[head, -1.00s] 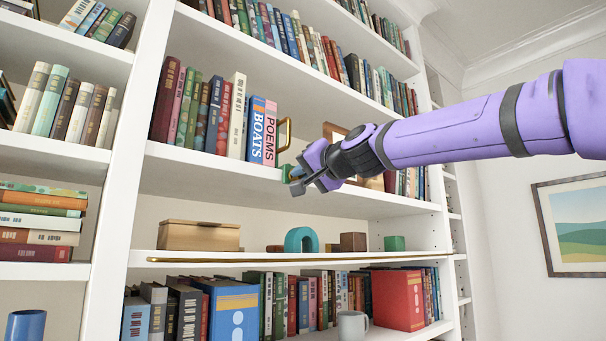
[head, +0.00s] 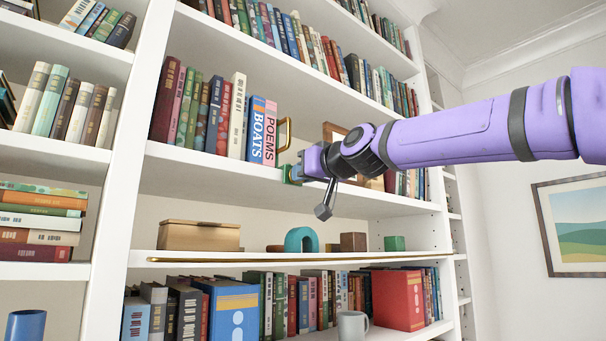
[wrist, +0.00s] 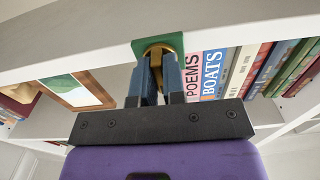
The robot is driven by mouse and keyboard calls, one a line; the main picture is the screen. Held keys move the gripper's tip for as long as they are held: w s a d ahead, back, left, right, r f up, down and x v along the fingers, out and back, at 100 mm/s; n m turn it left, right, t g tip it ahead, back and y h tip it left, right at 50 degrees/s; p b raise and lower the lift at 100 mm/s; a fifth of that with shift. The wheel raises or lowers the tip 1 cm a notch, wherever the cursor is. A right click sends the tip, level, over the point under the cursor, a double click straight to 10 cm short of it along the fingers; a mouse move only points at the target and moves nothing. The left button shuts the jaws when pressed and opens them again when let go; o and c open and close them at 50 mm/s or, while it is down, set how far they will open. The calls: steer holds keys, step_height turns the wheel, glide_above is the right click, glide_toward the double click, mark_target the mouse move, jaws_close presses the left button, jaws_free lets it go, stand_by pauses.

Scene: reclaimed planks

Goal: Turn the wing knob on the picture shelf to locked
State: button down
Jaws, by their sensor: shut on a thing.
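The picture shelf (head: 200,163) is a white board holding books and a framed picture. On its front edge is a green plate (head: 286,174), also seen in the wrist view (wrist: 175,42). The wing knob (wrist: 156,50) is brass-coloured in front of that plate, and only its upper part shows between my fingers. My gripper (wrist: 157,75) is shut on the knob, one blue-grey finger on each side. In the head view my gripper (head: 295,174) meets the shelf edge from the right. The wing's exact angle and any locked mark are hidden.
Books titled Boats (head: 256,130) and Poems (head: 270,133) stand just behind the knob, beside a brass bookend (head: 285,135). A framed picture (wrist: 78,90) stands on the same shelf. Below are a wooden box (head: 199,236), a teal arch (head: 301,240) and a brass rail (head: 300,259).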

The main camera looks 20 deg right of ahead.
steer(key=shift+f, duration=0.1)
stand_by(0.4)
steer(key=c, duration=1.2)
jaws_free()
steer(key=shift+s, duration=0.1)
steer(key=v, duration=1)
steer(key=shift+s+d, duration=0.15)
steer(key=shift+s, duration=0.15)
steer(key=s+d+f+m+g+h, duration=0.1)
steer(key=s+f+g, duration=0.3)
steer(key=f, duration=0.9)
steer(key=s+d+f+m+g+h, duration=0.1)
steer(key=s+f+g, duration=0.3)
steer(key=s+f, duration=0.4)
steer(key=s+d+f+m+g+h, duration=0.1)
steer(key=s+f+g+h, duration=0.2)
steer(key=f, duration=1.6)
steer(key=s+g, duration=0.1)
steer(key=s, duration=0.2)
steer(key=shift+s+d+h, duration=0.2)
steer(key=shift+s+h, duration=0.1)
